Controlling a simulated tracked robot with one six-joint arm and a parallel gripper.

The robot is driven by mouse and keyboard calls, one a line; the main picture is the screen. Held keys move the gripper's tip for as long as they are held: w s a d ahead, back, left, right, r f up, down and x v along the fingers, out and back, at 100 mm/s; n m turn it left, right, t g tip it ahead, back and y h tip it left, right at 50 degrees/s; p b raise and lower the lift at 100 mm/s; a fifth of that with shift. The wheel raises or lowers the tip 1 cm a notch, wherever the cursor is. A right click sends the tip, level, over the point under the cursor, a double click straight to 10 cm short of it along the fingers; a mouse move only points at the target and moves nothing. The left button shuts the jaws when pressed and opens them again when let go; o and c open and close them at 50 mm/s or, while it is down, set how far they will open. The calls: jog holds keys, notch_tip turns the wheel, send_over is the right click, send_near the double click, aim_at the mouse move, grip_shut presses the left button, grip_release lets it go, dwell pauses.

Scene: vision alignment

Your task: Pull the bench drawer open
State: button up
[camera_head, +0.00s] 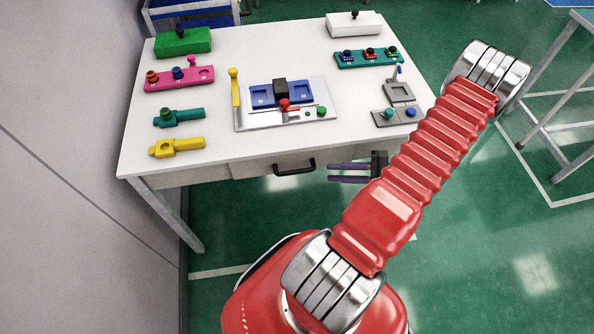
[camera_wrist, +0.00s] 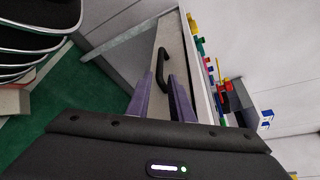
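The bench drawer (camera_head: 250,167) is under the front edge of the white bench, and its front looks flush and shut. Its black bar handle (camera_head: 294,168) sticks out from the drawer front; it also shows in the wrist view (camera_wrist: 161,68), ahead of the fingers. My gripper (camera_head: 332,173) is just right of the handle in the head view, apart from it, with its purple fingers pointing left. In the wrist view my gripper (camera_wrist: 161,90) has its two fingers spread with a gap between them and nothing held.
The white bench top (camera_head: 220,150) carries a blue fixture (camera_head: 262,96), a green box (camera_head: 183,41), a white box (camera_head: 354,24) and several coloured blocks. A grey wall (camera_head: 70,180) stands close on the left. Green floor (camera_head: 520,230) is open on the right.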

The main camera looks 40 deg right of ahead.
aim_at(304, 172)
jog(key=x, duration=1.3)
jog(key=shift+f, duration=0.1)
grip_shut()
